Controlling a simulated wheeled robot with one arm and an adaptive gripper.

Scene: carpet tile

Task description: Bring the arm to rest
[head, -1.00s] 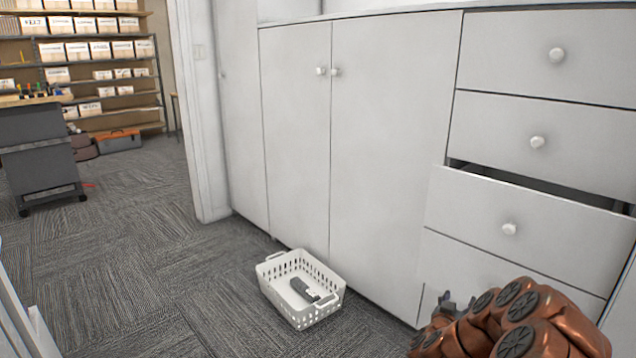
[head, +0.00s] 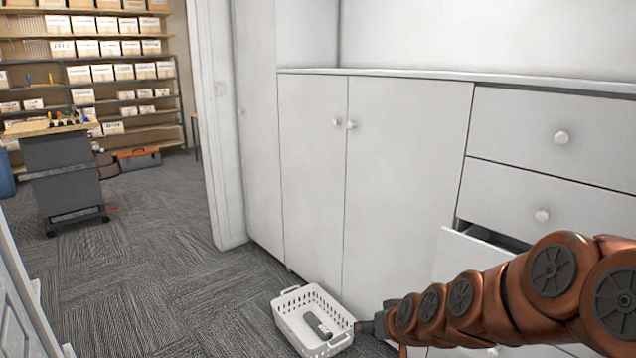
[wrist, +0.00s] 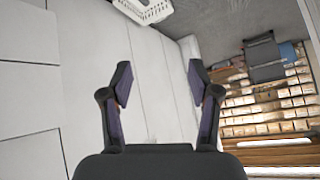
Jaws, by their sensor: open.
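My gripper (wrist: 160,85) is open and empty in the wrist view, its two dark fingers spread apart with the white cabinet fronts behind them. In the head view my copper-coloured arm reaches in from the right, and its dark end (head: 368,328) appears in front of the right edge of the white basket (head: 290,302). The basket stands on the carpet and holds a dark grey object (head: 317,325). A corner of the basket also shows at the top of the wrist view (wrist: 146,8).
White cabinets (head: 400,160) line the right side. One drawer (head: 462,255) stands partly open, mostly hidden by my arm. A grey wheeled cart (head: 62,175) and shelves of boxes (head: 110,60) are beyond the doorway. The carpet (head: 170,270) left of the basket is clear.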

